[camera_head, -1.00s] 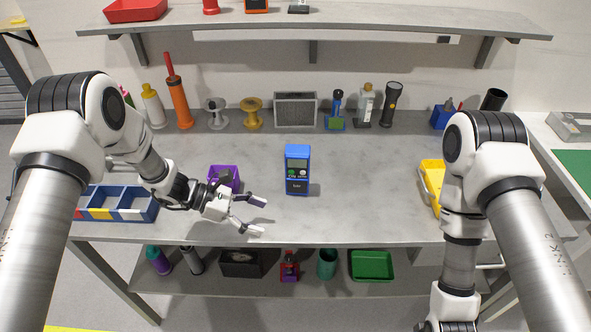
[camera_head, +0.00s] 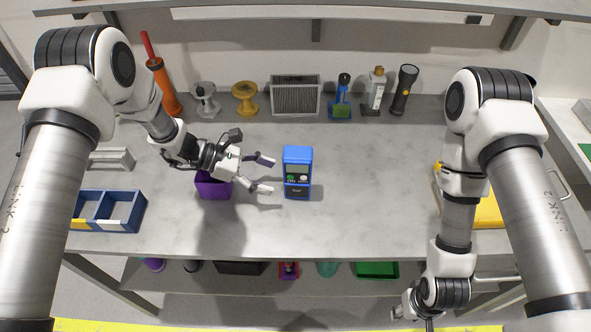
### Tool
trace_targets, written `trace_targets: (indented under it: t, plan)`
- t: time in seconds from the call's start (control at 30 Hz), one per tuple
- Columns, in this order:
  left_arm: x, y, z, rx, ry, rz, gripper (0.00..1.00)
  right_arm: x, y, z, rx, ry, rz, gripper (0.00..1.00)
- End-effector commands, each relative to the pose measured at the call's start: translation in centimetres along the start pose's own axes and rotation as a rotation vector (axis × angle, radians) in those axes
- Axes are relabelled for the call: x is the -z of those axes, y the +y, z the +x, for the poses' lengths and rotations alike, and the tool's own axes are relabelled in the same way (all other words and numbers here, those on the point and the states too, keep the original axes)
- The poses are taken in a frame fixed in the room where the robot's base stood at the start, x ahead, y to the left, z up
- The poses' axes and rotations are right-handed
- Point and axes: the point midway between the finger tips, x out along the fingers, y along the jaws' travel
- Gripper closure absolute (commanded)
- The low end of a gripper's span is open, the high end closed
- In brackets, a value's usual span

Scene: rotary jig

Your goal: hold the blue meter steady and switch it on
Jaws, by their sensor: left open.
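The blue meter (camera_head: 298,155) stands upright near the middle of the grey table. Its dark front face carries a green and a light round control and a label, too small to read. My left gripper (camera_head: 268,175) is open and empty, just left of the meter. Its two fingers point right toward the meter's left side, with a small gap between them and it. My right gripper (camera_head: 402,311) hangs low at the front right, off the table's front edge and far from the meter. It is small and partly cut by the frame's bottom, so its jaws are unclear.
A purple bin (camera_head: 214,187) stands under and beside my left gripper. A blue divided tray (camera_head: 124,213) lies at the left, a yellow bin (camera_head: 487,213) at the right behind my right arm. Several items, including a grey filter box (camera_head: 295,95), line the back.

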Motion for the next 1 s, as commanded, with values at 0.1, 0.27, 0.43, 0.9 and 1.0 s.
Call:
trace_targets:
  t: [0.1, 0.27, 0.43, 0.9, 1.0]
  plan:
    - [0.3, -0.1, 2.4, 0.005, 0.002, 0.002, 0.28, 0.0, 0.0, 1.1, 0.0, 0.0, 0.0, 0.6]
    - [0.4, -0.1, 5.2, 0.004, 0.001, 0.002, 0.28, 0.0, 0.0, 2.2, 0.0, 0.0, 0.0, 0.6]
    - [0.2, -0.1, 7.1, 0.002, 0.0, 0.0, 0.28, 0.0, 0.0, 2.9, 0.0, 0.0, 0.0, 0.6]
    - [0.0, -0.1, 7.6, 0.001, 0.0, 0.0, 0.7, 0.0, 0.0, 2.9, 0.0, 0.0, 0.0, 0.6]
    - [0.0, -0.1, 7.6, 0.001, 0.0, 0.0, 0.74, 0.0, 0.0, 2.9, 0.0, 0.0, 0.0, 0.6]
